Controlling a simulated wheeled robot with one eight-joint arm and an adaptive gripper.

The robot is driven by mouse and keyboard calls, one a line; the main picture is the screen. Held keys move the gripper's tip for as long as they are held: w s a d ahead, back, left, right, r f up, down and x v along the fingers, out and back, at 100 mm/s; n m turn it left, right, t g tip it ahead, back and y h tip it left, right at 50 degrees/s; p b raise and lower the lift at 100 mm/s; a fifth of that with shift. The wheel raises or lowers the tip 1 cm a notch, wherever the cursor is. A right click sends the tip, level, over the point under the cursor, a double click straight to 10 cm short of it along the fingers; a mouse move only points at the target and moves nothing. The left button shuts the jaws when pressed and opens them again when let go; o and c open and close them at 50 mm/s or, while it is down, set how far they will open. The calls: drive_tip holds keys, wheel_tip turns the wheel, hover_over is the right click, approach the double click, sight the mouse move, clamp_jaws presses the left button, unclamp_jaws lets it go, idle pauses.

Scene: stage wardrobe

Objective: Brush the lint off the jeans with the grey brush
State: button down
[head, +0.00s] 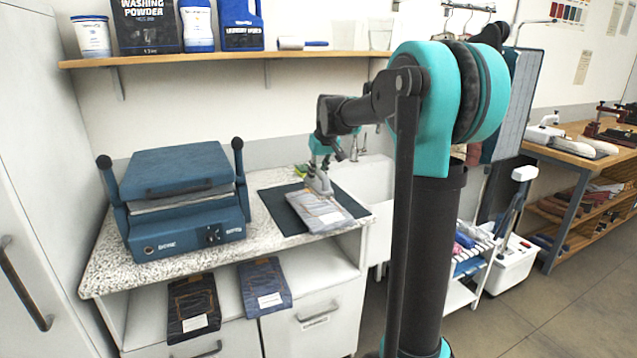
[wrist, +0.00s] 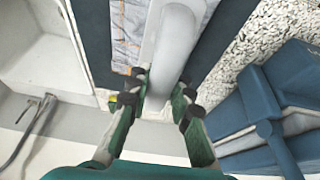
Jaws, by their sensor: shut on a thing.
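The folded grey-blue jeans (head: 328,214) lie on a dark mat (head: 283,206) on the speckled counter, in the head view. Orange stitching shows on them. They also show in the wrist view (wrist: 128,38), partly hidden by the brush. My gripper (head: 318,163) is over the far end of the jeans, shut on the grey brush (head: 319,183). In the wrist view the brush (wrist: 176,42) sits between the fingers (wrist: 163,95). The brush is at the jeans' far end; I cannot tell whether its underside touches the cloth. Lint is too small to make out.
A blue press (head: 185,200) stands left of the mat. A white sink (head: 362,180) is at the right. A loaded wall shelf (head: 220,58) is above.

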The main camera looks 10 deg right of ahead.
drive_tip(key=shift+r, duration=1.05)
